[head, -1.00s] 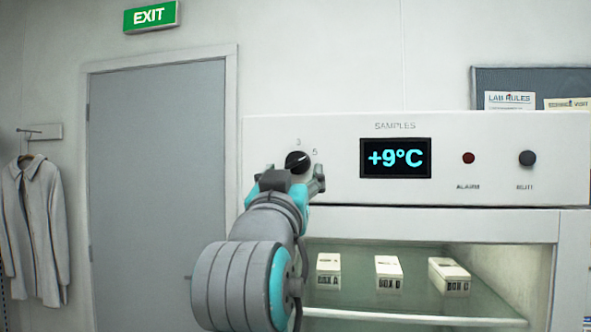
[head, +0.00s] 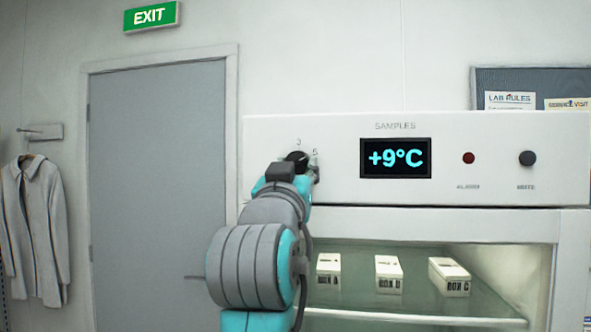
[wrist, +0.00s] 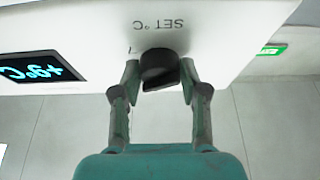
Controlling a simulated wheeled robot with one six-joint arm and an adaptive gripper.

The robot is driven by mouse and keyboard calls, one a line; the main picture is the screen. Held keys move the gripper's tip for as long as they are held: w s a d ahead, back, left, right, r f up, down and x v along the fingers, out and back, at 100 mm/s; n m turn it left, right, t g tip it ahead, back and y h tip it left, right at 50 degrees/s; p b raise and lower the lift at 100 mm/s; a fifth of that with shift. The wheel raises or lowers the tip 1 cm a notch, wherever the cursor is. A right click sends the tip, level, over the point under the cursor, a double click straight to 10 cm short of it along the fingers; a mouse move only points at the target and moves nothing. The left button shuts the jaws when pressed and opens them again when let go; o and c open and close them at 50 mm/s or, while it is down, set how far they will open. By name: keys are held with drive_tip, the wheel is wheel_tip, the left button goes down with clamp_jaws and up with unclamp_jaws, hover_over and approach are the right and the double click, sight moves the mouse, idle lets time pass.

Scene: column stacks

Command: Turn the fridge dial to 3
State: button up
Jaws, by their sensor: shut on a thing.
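The black round fridge dial (head: 296,156) sits on the white control panel, left of the display. Its top edge shows above my gripper in the head view, with the marks 3 and 5 above and to its right. In the wrist view, which is upside down, the dial (wrist: 157,66) stands between my two fingers under the lettering "SET °C". My gripper (wrist: 159,82) is shut on the dial, one finger on each side. The dial's pointer is hidden, so its setting cannot be read. The display (head: 395,158) reads +9°C.
Below the panel (head: 345,190), several white boxes stand on a glass shelf. A grey door (head: 157,180) and a hanging coat (head: 36,230) are at left.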

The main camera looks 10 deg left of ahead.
drive_tip(key=shift+n, duration=0.4)
drive_tip(key=n+y, duration=0.1)
drive_tip(key=n, duration=0.1)
drive_tip(key=n+y, duration=0.1)
drive_tip(key=n, duration=0.2)
drive_tip(key=n+y, duration=0.2)
drive_tip(key=shift+d+n+g, duration=0.3)
drive_tip(key=shift+d, duration=0.05)
drive_tip(key=n+g+y, duration=0.1)
drive_tip(key=n, duration=0.2)
drive_tip(key=n+g+y, duration=0.1)
drive_tip(key=n, duration=0.3)
drive_tip(key=shift+d+r+n+y, duration=0.1)
drive_tip(key=shift+r+n+y, duration=0.1)
drive_tip(key=shift+n+y, duration=0.15)
drive_tip(key=shift+n+g, duration=0.25)
drive_tip(key=shift+g, duration=0.05)
drive_tip(key=o, duration=1.1)
drive_tip(key=shift+o, duration=0.2)
drive_tip(key=shift+s, duration=0.1)
drive_tip(key=v, duration=1.1)
drive_tip(key=shift+s+d, duration=0.2)
drive_tip(key=shift+s, duration=0.15)
